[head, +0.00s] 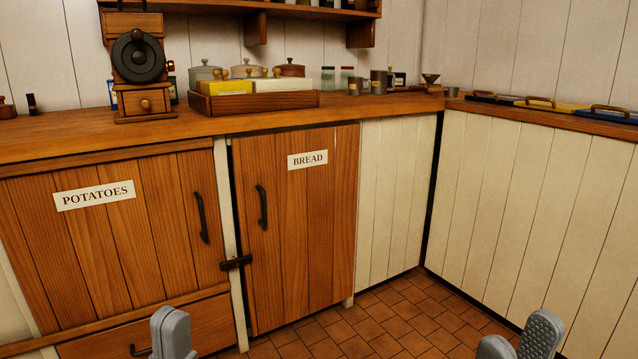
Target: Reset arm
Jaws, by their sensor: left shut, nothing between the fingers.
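My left gripper (172,332) shows at the bottom edge, left of the middle, in front of the potatoes cupboard's lower drawer. Its grey fingers are shut together with nothing between them. My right gripper (518,342) shows at the bottom edge on the right, in front of the tiled floor and the white panelling. Its two grey fingers stand apart, one showing its dotted pad, and I see nothing between them. Only the fingertips of both grippers are in view; the arms are below the picture.
Wooden doors marked POTATOES (105,245) and BREAD (310,220) are closed, with a dark latch (236,263) between them. The counter (225,124) above holds a coffee grinder (138,65), a wooden tray (262,102), pots and jars. The tiled floor (400,320) looks clear.

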